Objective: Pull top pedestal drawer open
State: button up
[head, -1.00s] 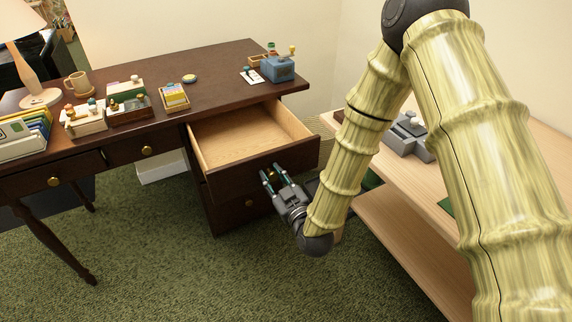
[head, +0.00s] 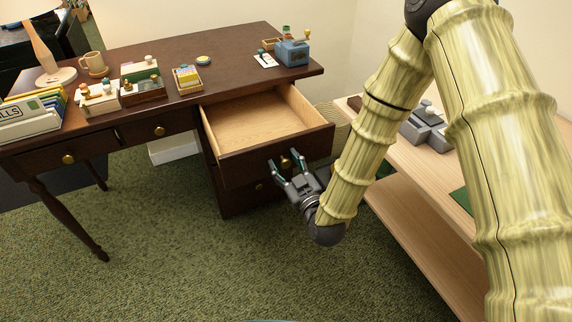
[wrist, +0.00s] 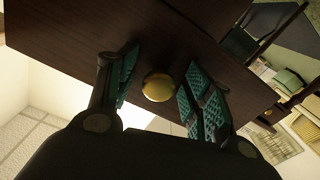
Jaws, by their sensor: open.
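The top pedestal drawer (head: 262,122) of the dark wood desk is pulled well out, and its pale, empty inside shows in the head view. Its brass knob (head: 286,162) sits on the dark front; the knob also shows in the wrist view (wrist: 158,87). My gripper (head: 282,168) is in front of the drawer, with its fingers spread. In the wrist view, the teal-padded fingers (wrist: 160,95) stand on either side of the knob with gaps between pads and knob.
A lower drawer (head: 240,190) is shut below. A pale wood shelf unit (head: 440,165) stands close on the right, beside my arm. The desktop (head: 225,78) bears a pencil sharpener (head: 292,52), trays and a mug (head: 94,62). Green carpet (head: 190,240) is open in front.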

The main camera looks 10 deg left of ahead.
jog(key=v, duration=1.2)
dwell(0.3)
